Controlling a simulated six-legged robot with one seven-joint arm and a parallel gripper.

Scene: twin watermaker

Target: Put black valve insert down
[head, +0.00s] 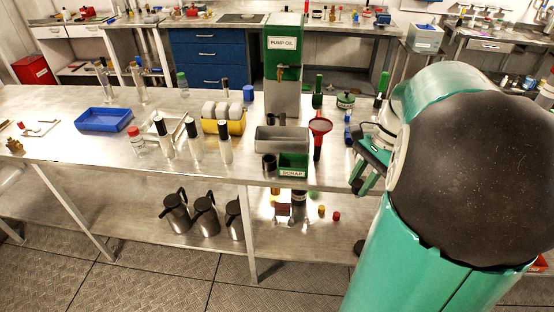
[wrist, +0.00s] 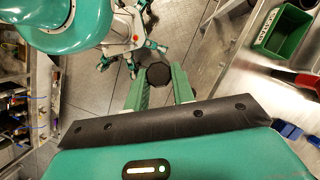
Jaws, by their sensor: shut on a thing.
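My gripper (wrist: 160,84) is shut on the black valve insert (wrist: 159,75), a dark round piece between the two green fingertips in the wrist view. In the head view my gripper (head: 364,180) hangs right of the green labelled bin, near the bench's front edge, with the dark insert (head: 357,187) low at its fingers. Floor plates show behind the insert in the wrist view, so it is held in the air. My arm hides part of the bench at the right.
The steel bench (head: 90,157) holds a green bin (head: 293,165), a grey tray (head: 281,139), a red funnel (head: 320,126), a blue tray (head: 104,119) and several bottles. The green bin also shows in the wrist view (wrist: 284,32). Dark jugs (head: 205,215) stand on the shelf below.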

